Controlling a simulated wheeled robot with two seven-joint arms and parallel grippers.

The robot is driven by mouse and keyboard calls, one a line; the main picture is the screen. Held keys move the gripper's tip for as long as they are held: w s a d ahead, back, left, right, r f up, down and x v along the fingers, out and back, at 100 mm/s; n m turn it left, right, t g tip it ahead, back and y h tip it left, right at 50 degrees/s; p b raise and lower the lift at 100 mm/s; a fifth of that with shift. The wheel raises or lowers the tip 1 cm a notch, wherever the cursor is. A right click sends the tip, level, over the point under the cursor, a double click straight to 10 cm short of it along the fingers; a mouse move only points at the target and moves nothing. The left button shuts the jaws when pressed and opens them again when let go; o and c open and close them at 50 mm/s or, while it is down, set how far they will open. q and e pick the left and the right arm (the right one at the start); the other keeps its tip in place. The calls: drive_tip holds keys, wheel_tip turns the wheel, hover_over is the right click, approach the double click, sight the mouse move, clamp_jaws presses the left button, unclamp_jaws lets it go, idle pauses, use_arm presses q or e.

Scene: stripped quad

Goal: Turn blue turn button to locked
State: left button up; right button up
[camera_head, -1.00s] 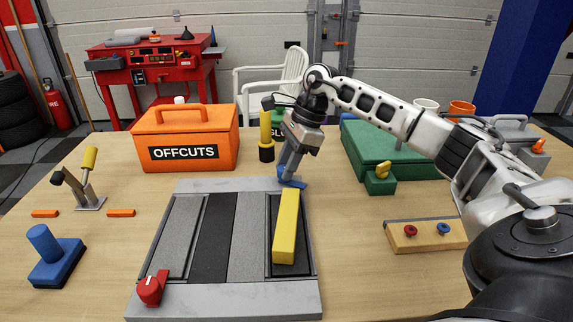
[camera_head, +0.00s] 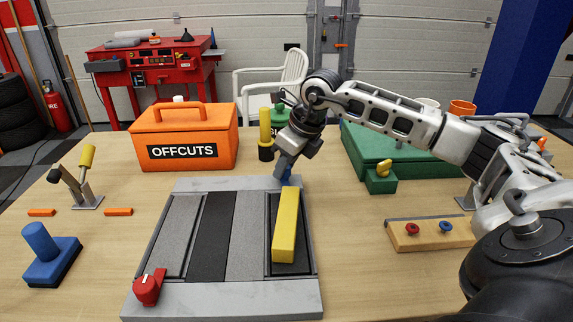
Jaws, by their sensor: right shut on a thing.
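The blue turn button (camera_head: 286,178) is at the back right corner of the grey frame (camera_head: 225,184). My right gripper (camera_head: 284,172) is over it from above, shut on it, and hides most of it. The button's exact angle cannot be made out. A red turn button (camera_head: 148,288) sits at the frame's front left corner. A yellow bar (camera_head: 285,225) lies along the rightmost channel of the frame. My left gripper is not in view.
An orange OFFCUTS box (camera_head: 185,140) stands behind the frame. A green case (camera_head: 375,150) is at the back right, a board with red and blue knobs (camera_head: 430,232) at the right. A blue-handled block (camera_head: 52,258) and a metal stand (camera_head: 88,200) are at the left.

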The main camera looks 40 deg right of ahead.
drive_tip(key=shift+m+h, duration=0.4)
drive_tip(key=shift+m, duration=0.4)
drive_tip(key=o, duration=1)
drive_tip(key=shift+c, duration=0.2)
drive_tip(key=shift+r, duration=0.15)
drive_tip(key=v, duration=1.5)
drive_tip(key=shift+s+r, duration=0.3)
